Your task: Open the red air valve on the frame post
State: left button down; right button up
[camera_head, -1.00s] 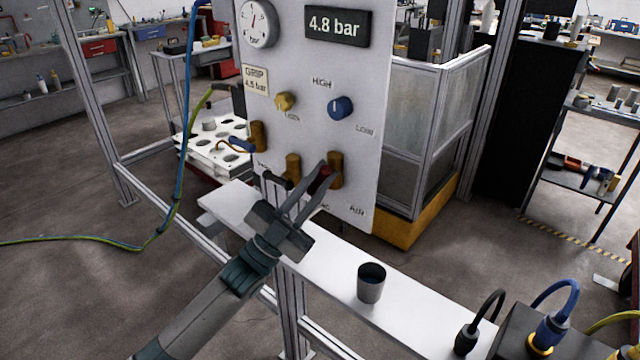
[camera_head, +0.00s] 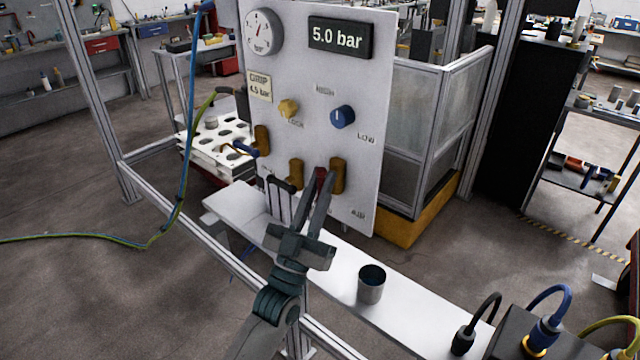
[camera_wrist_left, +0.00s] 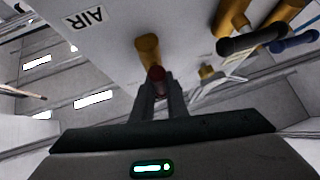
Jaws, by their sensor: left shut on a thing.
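The red air valve handle (camera_head: 321,177) sits beside its brass body (camera_head: 338,175) at the lower right of the white panel (camera_head: 352,85). My left gripper (camera_head: 320,186) is shut on the red handle, which is partly hidden between the fingers. In the left wrist view the red handle (camera_wrist_left: 156,74) shows end-on between the fingertips, with the brass body (camera_wrist_left: 147,47) behind it and the AIR label to the left. The pressure display (camera_head: 339,38) reads 5.0 bar. My right gripper is not in view.
A black-handled brass valve (camera_head: 296,173) is close left of my fingers. A blue knob (camera_head: 342,117) and a yellow knob (camera_head: 288,108) sit above. A dark cup (camera_head: 371,286) stands on the white shelf (camera_head: 325,262) below. A blue hose (camera_head: 184,130) hangs at the left.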

pick_arm(q)
jog(key=shift+r, duration=0.3)
jog(key=c, duration=1.8)
grip_release()
jog(key=shift+w+a, duration=0.1)
jog(key=shift+a, duration=0.05)
jog(key=shift+o, duration=0.2)
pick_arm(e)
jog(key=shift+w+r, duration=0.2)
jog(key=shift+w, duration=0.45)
